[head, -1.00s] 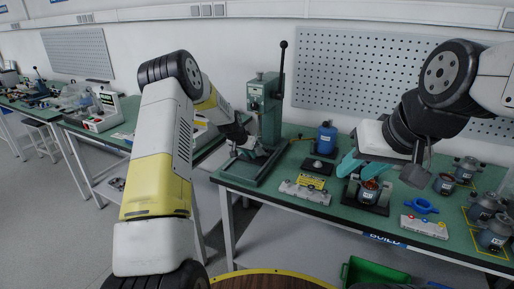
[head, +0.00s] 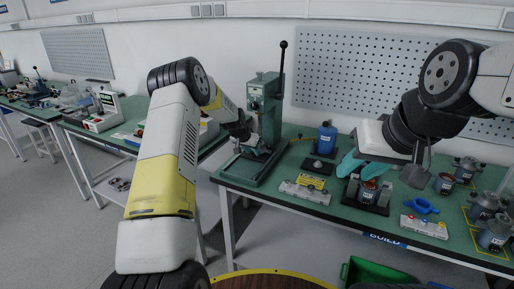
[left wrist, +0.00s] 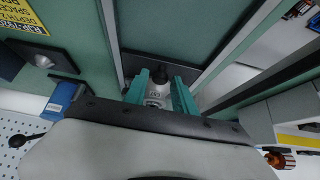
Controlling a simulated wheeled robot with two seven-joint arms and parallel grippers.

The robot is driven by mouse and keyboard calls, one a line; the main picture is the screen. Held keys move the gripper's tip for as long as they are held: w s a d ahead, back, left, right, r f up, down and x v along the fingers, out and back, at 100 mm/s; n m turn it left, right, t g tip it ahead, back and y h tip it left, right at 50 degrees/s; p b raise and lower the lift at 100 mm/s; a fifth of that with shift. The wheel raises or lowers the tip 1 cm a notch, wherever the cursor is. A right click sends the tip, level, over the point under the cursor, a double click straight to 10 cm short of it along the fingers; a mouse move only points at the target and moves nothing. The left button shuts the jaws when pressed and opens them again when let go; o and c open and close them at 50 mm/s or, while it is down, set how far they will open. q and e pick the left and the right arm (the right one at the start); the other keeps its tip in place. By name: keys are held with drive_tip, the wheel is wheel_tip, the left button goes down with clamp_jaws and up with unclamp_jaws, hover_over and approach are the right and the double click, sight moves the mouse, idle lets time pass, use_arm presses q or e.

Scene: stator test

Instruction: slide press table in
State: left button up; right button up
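The green press (head: 266,108) with a tall black lever stands at the left end of the workbench. Its low base runs toward the bench's front edge; the sliding table there is mostly hidden by my left gripper (head: 254,150). In the left wrist view, the teal fingers of my left gripper (left wrist: 160,96) stand apart on both sides of a pale grey part (left wrist: 157,91) with a dark knob behind it. I cannot tell whether they press on it. My right gripper (head: 358,164) has its teal fingers spread, above the bench near a black fixture (head: 381,207) holding a copper-wound part.
A white block with buttons (head: 305,192) lies near the front edge. A blue ring part (head: 421,206) and several grey motor housings (head: 485,205) are at the right. A green bin (head: 372,271) is below the bench.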

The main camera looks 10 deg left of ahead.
use_arm(q)
drive_tip(key=v, duration=0.6)
idle(0.4)
